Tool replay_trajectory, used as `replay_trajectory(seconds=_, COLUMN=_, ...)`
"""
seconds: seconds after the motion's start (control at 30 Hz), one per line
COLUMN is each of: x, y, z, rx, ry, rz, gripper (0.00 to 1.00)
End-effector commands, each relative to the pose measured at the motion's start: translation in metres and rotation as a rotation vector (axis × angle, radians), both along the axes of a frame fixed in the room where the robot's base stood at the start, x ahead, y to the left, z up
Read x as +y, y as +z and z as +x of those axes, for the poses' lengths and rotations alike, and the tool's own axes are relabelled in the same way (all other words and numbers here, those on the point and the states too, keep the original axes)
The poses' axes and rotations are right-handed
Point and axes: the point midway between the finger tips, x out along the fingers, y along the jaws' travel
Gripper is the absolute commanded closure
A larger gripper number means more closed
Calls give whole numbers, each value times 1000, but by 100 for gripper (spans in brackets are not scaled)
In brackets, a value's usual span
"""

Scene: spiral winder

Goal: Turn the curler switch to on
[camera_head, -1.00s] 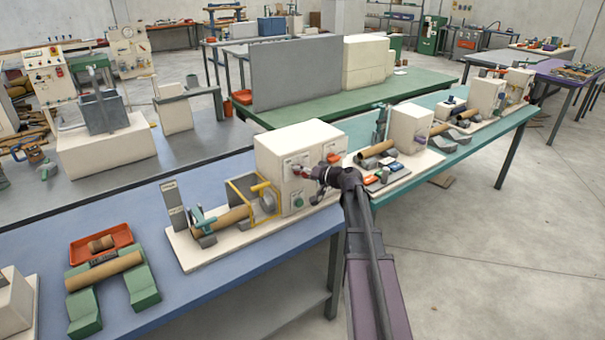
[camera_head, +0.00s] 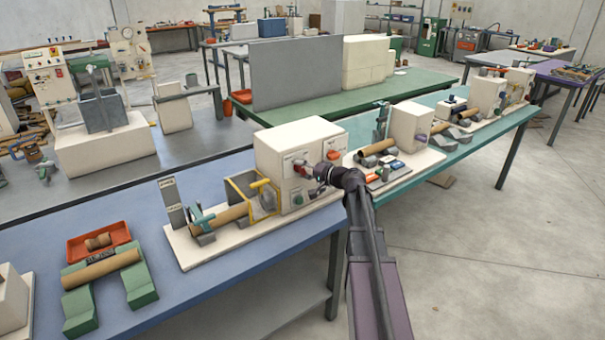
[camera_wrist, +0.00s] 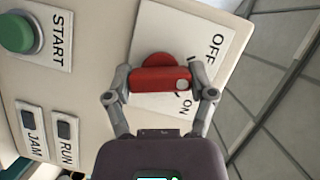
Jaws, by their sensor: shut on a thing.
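The curler switch (camera_wrist: 160,80) is a red knob with a bar-shaped grip on a white label plate marked OFF and ON. Its white dot sits at the right end of the bar in the wrist view, towards the side of the labels; I cannot tell exactly which mark it lines up with. My gripper (camera_wrist: 162,84) is shut on the bar, one finger at each end. In the head view my gripper (camera_head: 313,173) is at the front of the cream machine box (camera_head: 278,150), covering part of the switch (camera_head: 301,168).
A green START button (camera_wrist: 16,33) and the RUN (camera_wrist: 66,128) and JAM (camera_wrist: 27,120) indicators share the panel. A yellow-framed guard (camera_head: 262,198) and a cardboard tube (camera_head: 234,213) stand left of the box.

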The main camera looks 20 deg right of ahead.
Motion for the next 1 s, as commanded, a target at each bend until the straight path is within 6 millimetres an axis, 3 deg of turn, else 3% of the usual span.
replay_trajectory(seconds=1.0, x=1, y=-2, z=0, rx=218, ry=2, rz=893, gripper=76)
